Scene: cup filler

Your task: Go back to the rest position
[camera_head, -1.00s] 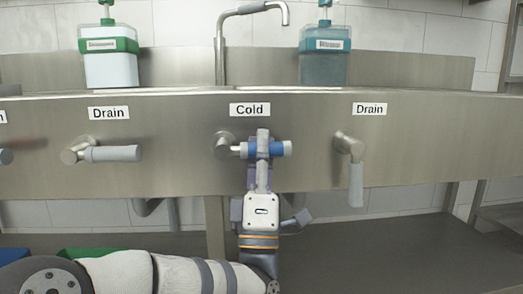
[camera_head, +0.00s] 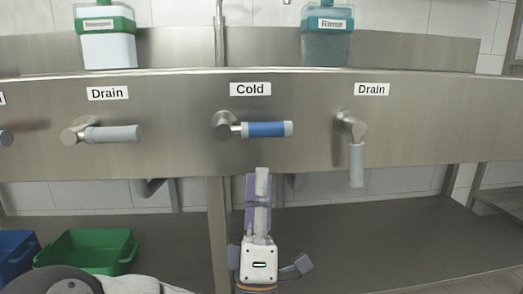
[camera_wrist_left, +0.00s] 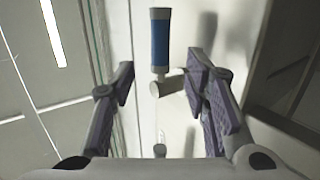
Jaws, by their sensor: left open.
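My left gripper (camera_head: 258,190) is in the lower middle of the head view, just below the blue Cold handle (camera_head: 265,129) and apart from it. In the left wrist view its two fingers (camera_wrist_left: 162,90) are spread apart with nothing held between them. The Cold handle also shows in the left wrist view (camera_wrist_left: 160,42), beyond the fingertips. In the head view the handle lies level, pointing right from its metal valve. My right gripper is in neither view.
The steel sink front (camera_head: 310,100) carries a level Drain handle (camera_head: 112,133) at left and a hanging Drain handle (camera_head: 356,165) at right. A green bin (camera_head: 88,250) and a blue bin (camera_head: 14,254) sit on the lower shelf.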

